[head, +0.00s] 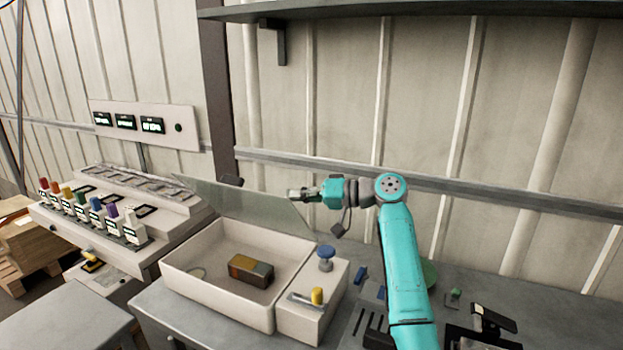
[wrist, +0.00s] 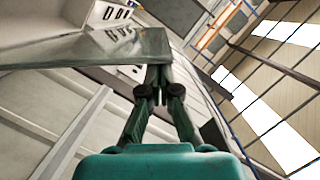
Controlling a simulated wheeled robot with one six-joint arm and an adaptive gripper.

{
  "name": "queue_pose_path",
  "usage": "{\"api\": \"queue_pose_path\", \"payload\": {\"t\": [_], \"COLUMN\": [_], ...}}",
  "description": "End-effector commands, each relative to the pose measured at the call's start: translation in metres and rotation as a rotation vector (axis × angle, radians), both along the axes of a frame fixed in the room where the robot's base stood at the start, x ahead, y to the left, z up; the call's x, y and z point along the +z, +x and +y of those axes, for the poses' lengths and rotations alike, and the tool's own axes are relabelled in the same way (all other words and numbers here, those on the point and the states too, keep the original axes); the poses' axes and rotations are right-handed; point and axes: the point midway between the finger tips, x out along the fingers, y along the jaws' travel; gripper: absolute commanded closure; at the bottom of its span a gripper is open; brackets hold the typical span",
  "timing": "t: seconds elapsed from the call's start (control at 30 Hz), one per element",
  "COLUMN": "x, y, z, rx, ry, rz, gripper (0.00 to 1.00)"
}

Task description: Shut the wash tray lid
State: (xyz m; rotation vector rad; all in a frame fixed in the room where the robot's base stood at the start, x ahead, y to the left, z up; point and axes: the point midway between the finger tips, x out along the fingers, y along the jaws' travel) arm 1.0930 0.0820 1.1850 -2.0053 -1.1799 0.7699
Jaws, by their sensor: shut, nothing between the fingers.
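The wash tray (head: 217,304) is a white open basin on the bench, with a brown and yellow block (head: 250,270) inside. Its lid (head: 240,207), a thin grey-green see-through panel, stands raised along the tray's back edge. My gripper (head: 291,193) is shut and empty at the lid's upper right edge. In the wrist view, the lid (wrist: 70,50) crosses from the left to my fingertips (wrist: 158,72). I cannot tell whether the fingers touch it.
Right of the tray, a white block carries a blue knob (head: 325,252) and a yellow knob (head: 317,295). A control console (head: 110,225) with coloured-top bottles stands left. Blue parts and a dark fixture (head: 490,325) lie right. A shelf (head: 400,8) hangs above.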

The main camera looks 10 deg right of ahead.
Motion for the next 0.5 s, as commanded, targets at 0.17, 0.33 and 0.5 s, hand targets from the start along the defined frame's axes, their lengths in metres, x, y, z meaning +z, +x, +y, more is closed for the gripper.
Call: {"api": "queue_pose_path", "payload": {"t": [0.17,0.33,0.5], "x": [-0.033,-0.066,-0.097], "y": [-0.030,-0.054,-0.071], "z": [0.022,0.039,0.051], "rx": [0.002,0.002,0.001], "ry": [-0.098,-0.188,-0.268], "rz": [-0.131,-0.255,-0.365], "gripper": [1.00,1.00,1.00]}}
